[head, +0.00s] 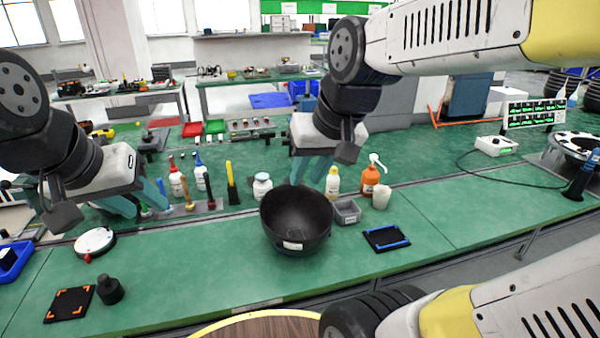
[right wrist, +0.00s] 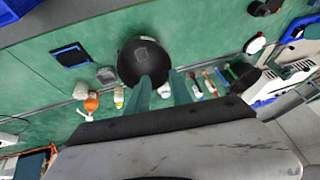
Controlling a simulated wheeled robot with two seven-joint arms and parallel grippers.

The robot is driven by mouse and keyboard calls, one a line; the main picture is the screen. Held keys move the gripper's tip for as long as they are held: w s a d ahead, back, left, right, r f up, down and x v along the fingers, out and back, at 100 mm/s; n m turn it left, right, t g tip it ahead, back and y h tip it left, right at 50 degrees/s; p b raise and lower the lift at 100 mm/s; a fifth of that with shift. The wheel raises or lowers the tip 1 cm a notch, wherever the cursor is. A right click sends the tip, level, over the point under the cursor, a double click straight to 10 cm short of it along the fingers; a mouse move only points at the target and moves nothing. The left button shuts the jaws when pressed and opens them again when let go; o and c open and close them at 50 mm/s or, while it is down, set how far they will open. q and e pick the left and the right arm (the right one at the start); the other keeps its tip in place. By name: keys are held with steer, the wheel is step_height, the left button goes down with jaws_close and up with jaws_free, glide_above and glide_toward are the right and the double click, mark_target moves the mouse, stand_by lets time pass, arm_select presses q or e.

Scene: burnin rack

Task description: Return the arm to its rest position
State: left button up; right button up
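My right gripper (head: 314,172) hangs above the green bench, just behind the rim of a black bowl (head: 285,222) in the head view. Its teal fingers are apart with nothing between them, as the right wrist view (right wrist: 162,88) also shows. The black bowl (right wrist: 140,62) appears beyond the fingertips there; I cannot tell any contact. My left gripper (head: 143,203) is over the left part of the bench, its teal fingers spread and seemingly empty, near several bottles and tools.
Around the right gripper stand a white jar (head: 262,187), a yellow-labelled bottle (head: 333,183), an orange pump bottle (head: 370,180) and a grey bin (head: 346,212). A black mat with blue marks (head: 386,239) lies right. A black weight (head: 110,291) stands front left. The front middle bench is clear.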

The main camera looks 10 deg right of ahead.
steer(key=shift+s+d+t, duration=0.2)
steer(key=shift+s+t, duration=0.3)
steer(key=shift+s, duration=0.95)
